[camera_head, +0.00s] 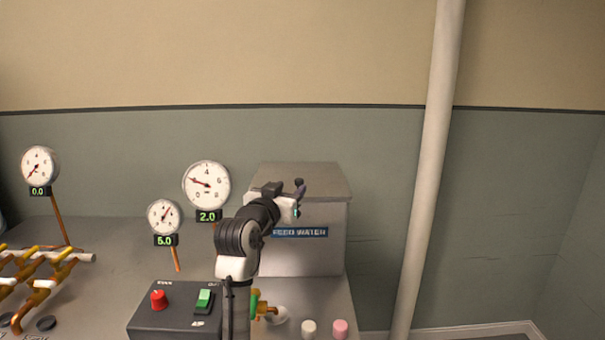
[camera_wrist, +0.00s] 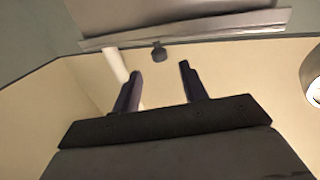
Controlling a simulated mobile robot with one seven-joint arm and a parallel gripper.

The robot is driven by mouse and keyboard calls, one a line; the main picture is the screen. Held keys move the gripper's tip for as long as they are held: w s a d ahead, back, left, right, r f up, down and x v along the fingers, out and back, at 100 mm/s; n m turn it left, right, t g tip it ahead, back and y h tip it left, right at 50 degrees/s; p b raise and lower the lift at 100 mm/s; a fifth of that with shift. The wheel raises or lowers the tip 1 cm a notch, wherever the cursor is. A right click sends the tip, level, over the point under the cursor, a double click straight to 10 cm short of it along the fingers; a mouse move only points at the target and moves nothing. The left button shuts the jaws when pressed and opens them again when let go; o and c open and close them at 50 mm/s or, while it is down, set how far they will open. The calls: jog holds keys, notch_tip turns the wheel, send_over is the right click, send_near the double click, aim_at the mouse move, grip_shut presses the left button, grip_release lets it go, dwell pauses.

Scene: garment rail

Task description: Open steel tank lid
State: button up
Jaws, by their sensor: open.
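The steel tank (camera_head: 320,255) is a grey box with a blue "FEED WATER" label, standing on the bench against the wall. Its flat lid (camera_head: 318,180) lies level on top, closed. My gripper (camera_head: 290,190) is in front of the lid's left part and hides some of it. In the wrist view my gripper (camera_wrist: 159,76) is open and empty, its two dark fingers pointing towards the lid edge (camera_wrist: 220,30). A small dark knob (camera_wrist: 159,53) at the lid shows between and beyond the fingertips, apparently not touched.
A dark control box (camera_head: 175,310) with a red knob and green switch stands front left. Gauges (camera_head: 206,185) on stalks and brass pipes (camera_head: 45,275) are further left. A white and a pink cap (camera_head: 340,329) sit in front of the tank. A pale vertical pipe (camera_head: 431,170) is to the right.

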aim_at(298, 182)
jog(key=p+x, duration=0.2)
jog(key=x, duration=0.6)
jog(key=shift+w+d, duration=0.1)
jog(key=shift+w, duration=0.2)
grip_shut()
